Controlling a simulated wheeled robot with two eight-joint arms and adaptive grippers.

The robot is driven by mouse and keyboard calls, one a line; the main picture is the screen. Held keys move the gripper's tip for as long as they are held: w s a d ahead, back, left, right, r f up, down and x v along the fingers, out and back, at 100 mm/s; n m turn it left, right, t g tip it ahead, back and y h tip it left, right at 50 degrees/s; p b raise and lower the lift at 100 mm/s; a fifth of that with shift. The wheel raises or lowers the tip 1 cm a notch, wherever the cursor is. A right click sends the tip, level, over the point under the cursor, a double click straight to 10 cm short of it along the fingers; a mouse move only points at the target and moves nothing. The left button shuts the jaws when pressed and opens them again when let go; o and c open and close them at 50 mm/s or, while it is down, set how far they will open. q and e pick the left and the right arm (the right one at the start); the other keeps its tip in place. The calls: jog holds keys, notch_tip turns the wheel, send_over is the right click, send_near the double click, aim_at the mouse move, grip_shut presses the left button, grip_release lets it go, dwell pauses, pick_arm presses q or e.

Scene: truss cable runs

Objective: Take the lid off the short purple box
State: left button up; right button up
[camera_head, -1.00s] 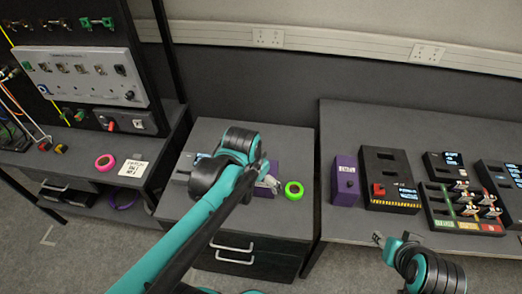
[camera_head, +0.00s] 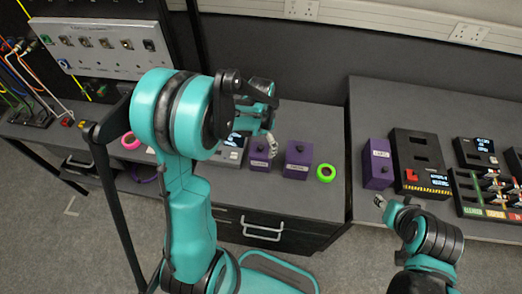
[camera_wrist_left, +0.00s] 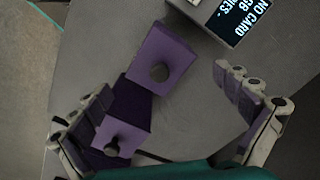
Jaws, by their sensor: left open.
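Two purple boxes with dark knobs on their lids stand side by side on the middle cabinet in the head view: the left purple box (camera_head: 259,160) and the right purple box (camera_head: 297,163). I cannot read their labels or tell surely which is the short one. My left gripper (camera_head: 270,138) is above the left box, its far finger hidden. In the left wrist view the open gripper (camera_wrist_left: 165,82) has both fingers apart; one lid (camera_wrist_left: 168,50) and a taller-looking box (camera_wrist_left: 128,108) lie between or near them. My right gripper (camera_head: 379,203) is low by the right table, jaws unclear.
A third purple box (camera_head: 377,165) stands on the right table beside a black device (camera_head: 419,165). A green tape ring (camera_head: 326,173) lies right of the purple boxes. A grey display unit (camera_wrist_left: 228,14) stands close by in the wrist view. A pink ring (camera_head: 130,141) lies left.

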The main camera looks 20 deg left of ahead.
aim_at(261, 148)
pick_arm(q)
notch_tip(261, 148, down, 3)
jog(key=shift+r, duration=0.2)
jog(key=shift+s+d, duration=0.1)
grip_shut()
dwell(0.5)
